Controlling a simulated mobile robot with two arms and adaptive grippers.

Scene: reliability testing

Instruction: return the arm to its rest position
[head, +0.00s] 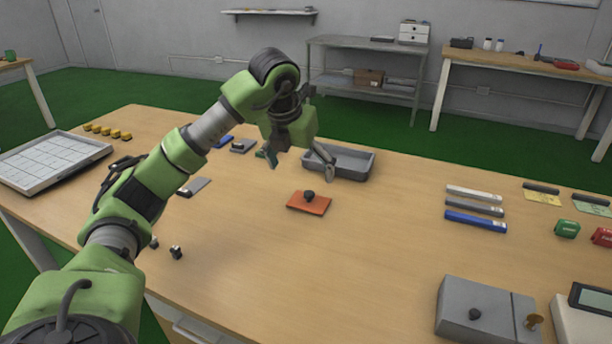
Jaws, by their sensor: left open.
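My left arm comes in from the lower left and reaches up over the wooden table (370,255). Its gripper (300,163) is open and empty, with its two fingers spread apart. It hangs above the table, in front of a grey tray (353,163) and partly hiding that tray's left side. An orange plate with a dark knob (309,202) lies on the table below and a little to the right of the gripper, apart from it. My right gripper is not in view.
A white gridded tray (50,162) and yellow blocks (107,131) are at the left. Grey and blue bars (475,220) lie at the right. A grey box (480,312) stands at the front right. The table's middle is largely clear.

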